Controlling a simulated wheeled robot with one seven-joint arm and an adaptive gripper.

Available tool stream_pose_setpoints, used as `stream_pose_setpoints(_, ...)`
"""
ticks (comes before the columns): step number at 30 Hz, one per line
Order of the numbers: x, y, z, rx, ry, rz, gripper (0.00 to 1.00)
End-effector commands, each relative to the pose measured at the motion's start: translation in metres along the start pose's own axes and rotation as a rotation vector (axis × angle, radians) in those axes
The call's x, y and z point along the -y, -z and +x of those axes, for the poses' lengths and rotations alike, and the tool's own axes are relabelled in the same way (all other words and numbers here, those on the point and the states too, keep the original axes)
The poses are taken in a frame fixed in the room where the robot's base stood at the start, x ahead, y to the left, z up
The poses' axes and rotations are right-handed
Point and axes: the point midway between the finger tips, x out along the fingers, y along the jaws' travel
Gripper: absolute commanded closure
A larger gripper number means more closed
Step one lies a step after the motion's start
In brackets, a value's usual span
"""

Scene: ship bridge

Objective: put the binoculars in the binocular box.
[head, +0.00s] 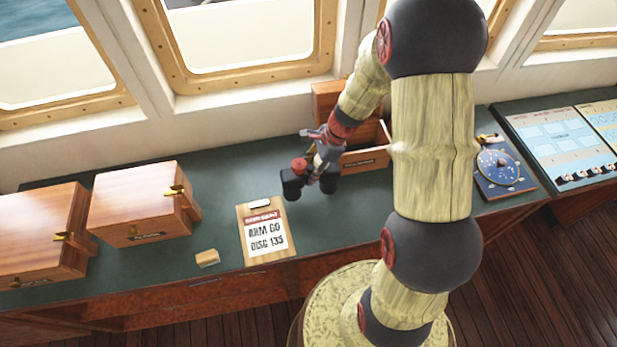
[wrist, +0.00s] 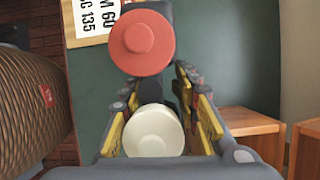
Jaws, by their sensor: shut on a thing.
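The binoculars (head: 293,186) are dark, with a red round end on one barrel and a pale round end on the other. In the wrist view, the red end (wrist: 140,42) is beyond the fingers and the pale end (wrist: 152,132) lies between them. My gripper (head: 324,170) is shut on the binoculars, left of and in front of the binocular box. It also shows in the wrist view (wrist: 155,92). The binocular box (head: 364,161) is wooden, with its lid raised at the back. My arm hides part of it, including much of its inside.
A clipboard (head: 265,240) lies in front and to the left, with a small tan block (head: 207,258) beside it. Two closed wooden boxes (head: 135,205) (head: 35,235) stand at left. A round dial instrument (head: 503,170) is at right.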

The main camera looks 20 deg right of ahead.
Motion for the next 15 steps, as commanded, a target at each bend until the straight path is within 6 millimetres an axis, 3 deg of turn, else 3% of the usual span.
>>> stream_pose_setpoints(15, 0.006, 0.011, 0.036, 0.001, 0.000, 0.000, 1.00)
